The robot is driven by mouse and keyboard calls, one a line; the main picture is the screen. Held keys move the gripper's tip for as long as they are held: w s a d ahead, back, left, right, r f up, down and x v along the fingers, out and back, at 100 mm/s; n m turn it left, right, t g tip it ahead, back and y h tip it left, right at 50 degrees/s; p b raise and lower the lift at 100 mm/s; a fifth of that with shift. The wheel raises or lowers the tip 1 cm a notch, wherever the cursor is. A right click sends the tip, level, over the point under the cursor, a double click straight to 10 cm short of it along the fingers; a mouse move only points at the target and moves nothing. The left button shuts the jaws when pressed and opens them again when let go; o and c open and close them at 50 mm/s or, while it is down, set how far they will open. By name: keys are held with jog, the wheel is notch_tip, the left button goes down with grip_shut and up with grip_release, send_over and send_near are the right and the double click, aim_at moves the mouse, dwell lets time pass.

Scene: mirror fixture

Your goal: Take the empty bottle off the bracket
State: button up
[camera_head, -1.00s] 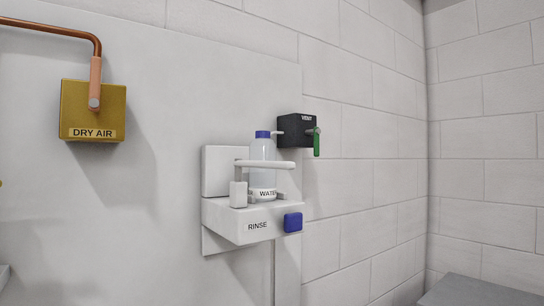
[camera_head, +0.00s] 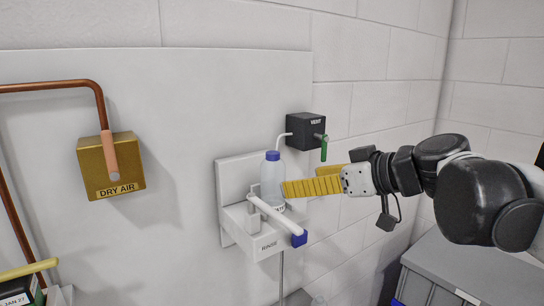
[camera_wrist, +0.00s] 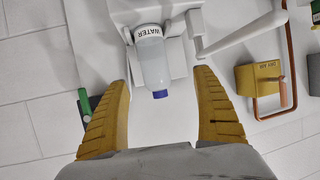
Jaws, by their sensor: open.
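The clear bottle (camera_head: 271,172) with a blue cap stands upright on the white bracket (camera_head: 233,176), in front of its back plate. In the wrist view the bottle (camera_wrist: 153,68) shows upside down, with a WATER label; its contents cannot be told. The bracket's white bar (camera_head: 276,213) points outward beside the bottle, and in the wrist view it (camera_wrist: 243,35) slants away from it. My gripper (camera_head: 301,180) comes from the right with yellow fingers, open, one tip close to the bottle. In the wrist view the bottle's cap end lies between the fingertips, with gaps on both sides.
The black VENT box (camera_head: 305,130) with a green handle is above right of the bottle. The DRY AIR box (camera_head: 110,167) and copper pipe are at left. A grey case (camera_head: 475,268) is at lower right.

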aim_at(281, 168)
jog(key=w+a, duration=0.2)
jog(key=w, duration=0.1)
jog(key=w+a+p, duration=0.1)
jog(key=shift+w+a+r, duration=0.3)
jog(key=shift+a, duration=0.05)
jog(key=shift+w+a, duration=0.35)
jog(key=shift+w, duration=0.15)
jog(key=x, duration=0.2)
jog(key=p+x, duration=0.1)
jog(key=x, duration=0.1)
jog(key=shift+w, duration=0.4)
jog(key=shift+s+d+r, duration=0.1)
jog(key=shift+s, duration=0.1)
jog(key=c, duration=1.3)
